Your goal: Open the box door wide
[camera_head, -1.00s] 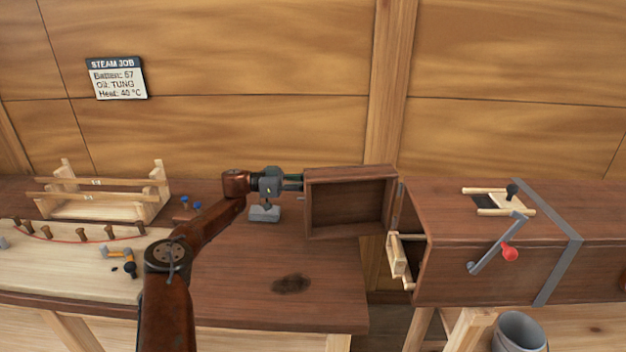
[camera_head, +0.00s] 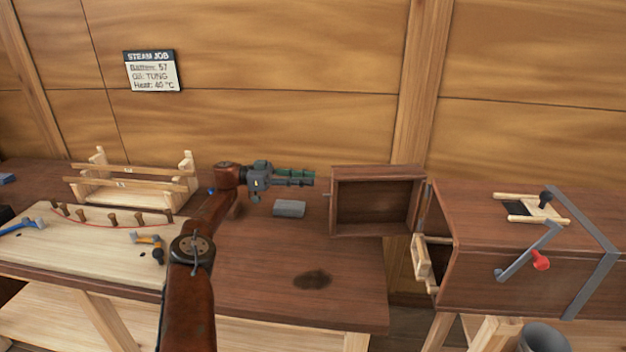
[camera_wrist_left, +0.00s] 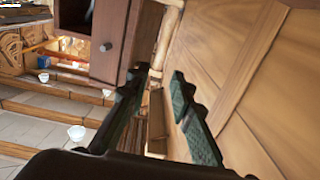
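The box (camera_head: 480,255) is a long brown wooden chest at the right. Its door (camera_head: 375,206), a shallow brown tray-like panel, is swung out to the left of the box's open end, with its recessed inside facing me. The left gripper (camera_head: 314,177) is just left of the door's free edge, with a small gap between them. In the left wrist view, the fingers (camera_wrist_left: 155,105) are spread apart with nothing between them. A brown panel with a small round knob (camera_wrist_left: 106,47), apparently the door, is beyond the left finger. The right gripper is not in view.
A grey block (camera_head: 289,208) lies on the dark bench (camera_head: 250,270) below the left gripper. A wooden rack (camera_head: 130,180) and a pale board (camera_head: 90,245) are at the left. A pale wooden piece (camera_head: 425,262) sits at the box's open end. A bucket (camera_head: 543,338) is below the box.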

